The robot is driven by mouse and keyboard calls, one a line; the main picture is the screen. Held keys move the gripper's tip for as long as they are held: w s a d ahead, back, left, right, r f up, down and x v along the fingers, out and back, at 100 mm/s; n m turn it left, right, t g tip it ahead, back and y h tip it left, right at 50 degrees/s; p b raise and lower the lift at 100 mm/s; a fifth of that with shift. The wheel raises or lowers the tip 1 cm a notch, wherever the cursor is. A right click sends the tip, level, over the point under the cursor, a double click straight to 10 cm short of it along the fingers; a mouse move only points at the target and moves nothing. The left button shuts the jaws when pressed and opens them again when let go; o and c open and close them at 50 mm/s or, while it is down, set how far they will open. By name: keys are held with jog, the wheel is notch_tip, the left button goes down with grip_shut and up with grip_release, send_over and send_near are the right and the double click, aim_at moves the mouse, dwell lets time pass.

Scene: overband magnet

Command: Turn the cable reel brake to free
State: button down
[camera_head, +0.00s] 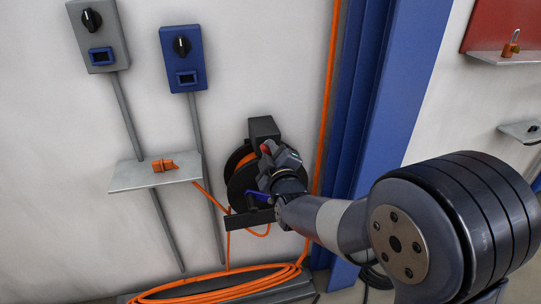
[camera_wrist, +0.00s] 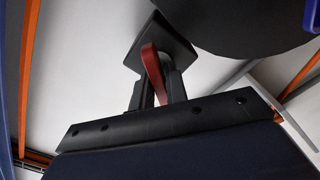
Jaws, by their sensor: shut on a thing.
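The cable reel (camera_head: 237,185) is a black drum with orange cable, mounted on the wall under a dark block (camera_head: 263,130). My gripper (camera_head: 272,155) is in front of the reel and hides part of it. The red brake lever (camera_wrist: 153,70) stands out from a dark square plate (camera_wrist: 165,42) in the wrist view. My gripper's two fingers (camera_wrist: 157,90) are shut on the lever, one on each side. Only a small red part of the lever (camera_head: 265,148) shows in the head view. The brake's markings cannot be read.
A grey box (camera_head: 108,25) and a blue box (camera_head: 193,60), each with a black knob, hang left. An orange plug (camera_head: 163,165) lies on a small shelf (camera_head: 130,180). Orange cable (camera_head: 328,100) runs beside a blue column (camera_head: 385,100). A padlock (camera_head: 511,46) is far right.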

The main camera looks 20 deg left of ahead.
jog(key=n, duration=0.3)
jog(key=shift+f+n+b, duration=0.15)
jog(key=shift+n+b, duration=0.15)
jog(key=shift+b, duration=0.05)
jog(key=shift+f+n, duration=0.1)
jog(key=shift+n, duration=1.6)
jog(key=c, duration=1.5)
grip_release()
jog(key=p+v, duration=0.1)
jog(key=v, duration=1)
jog(key=shift+w, duration=0.1)
